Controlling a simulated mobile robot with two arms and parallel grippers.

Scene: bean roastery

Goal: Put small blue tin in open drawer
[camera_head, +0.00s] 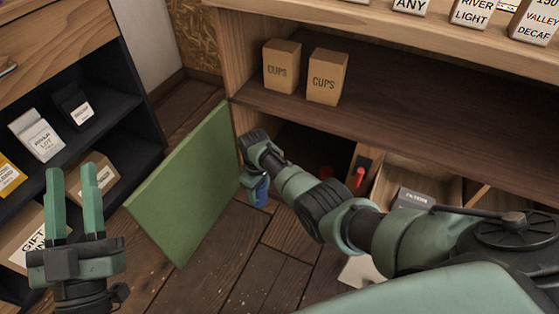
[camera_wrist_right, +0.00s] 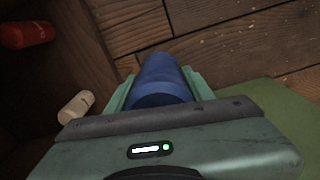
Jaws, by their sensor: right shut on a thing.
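The small blue tin (camera_head: 261,193) is held low at the left edge of the opening under the shelf. It fills the middle of the right wrist view (camera_wrist_right: 160,78). My right gripper (camera_head: 257,184) is shut around it, with a green finger on each side. My left gripper (camera_head: 77,185) is open and empty, fingers up, at the far left. An open wooden compartment (camera_head: 425,182), which looks like the open drawer, holds a dark labelled box at the right. It is partly hidden by my right arm.
A green door panel (camera_head: 190,185) stands open left of my right gripper. Inside the cabinet lie a red cylinder (camera_wrist_right: 25,35) and a cream cylinder (camera_wrist_right: 76,107). Two CUPS boxes (camera_head: 281,66) (camera_head: 327,77) stand on the shelf. Black shelves (camera_head: 120,100) with packages stand left. The floor (camera_head: 245,260) in front is mostly clear.

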